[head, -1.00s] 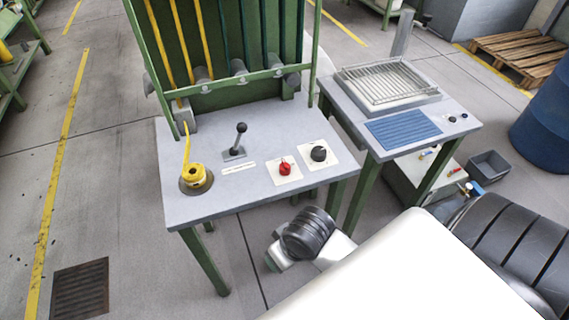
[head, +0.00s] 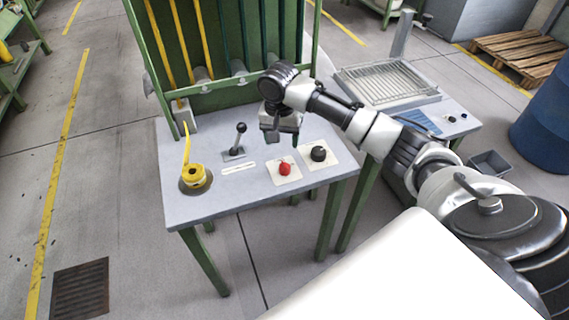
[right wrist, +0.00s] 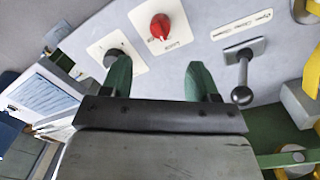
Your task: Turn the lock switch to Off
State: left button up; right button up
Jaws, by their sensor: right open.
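A red rotary switch (head: 285,169) sits on a white square plate on the table top. A black rotary knob (head: 319,154) sits on a second white plate to its right. In the right wrist view the red switch (right wrist: 160,27) shows beyond the gap between my fingers, and the black knob (right wrist: 112,58) by the left finger. My right gripper (right wrist: 158,78) is open and empty. In the head view the right gripper (head: 283,133) hangs above the table, behind the red switch. My left gripper is not in view.
A black-knobbed lever (head: 238,137) stands left of the red switch. A yellow strap runs to a yellow spool (head: 194,176) at the table's left. Green uprights and rollers stand behind. A second table with a wire rack (head: 388,83) stands at right.

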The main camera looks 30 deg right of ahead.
aim_at(285, 163)
jog(key=f, duration=1)
jog(key=shift+s+d+f, duration=0.15)
jog(key=shift+d+f, duration=0.05)
jog(key=shift+f, duration=0.1)
jog(key=c, duration=0.9)
jog(key=shift+r+p, duration=0.2)
jog(key=shift+p, duration=0.3)
jog(key=m+p, duration=0.8)
jog(key=p, duration=0.3)
jog(key=shift+p, duration=0.3)
jog(key=shift+d+f+m+y+p, duration=0.1)
jog(key=shift+m+y+p, duration=0.2)
jog(key=shift+m+p, duration=1.35)
jog(key=shift+m+b, duration=0.3)
jog(key=shift+m, duration=0.15)
jog(key=o, duration=0.9)
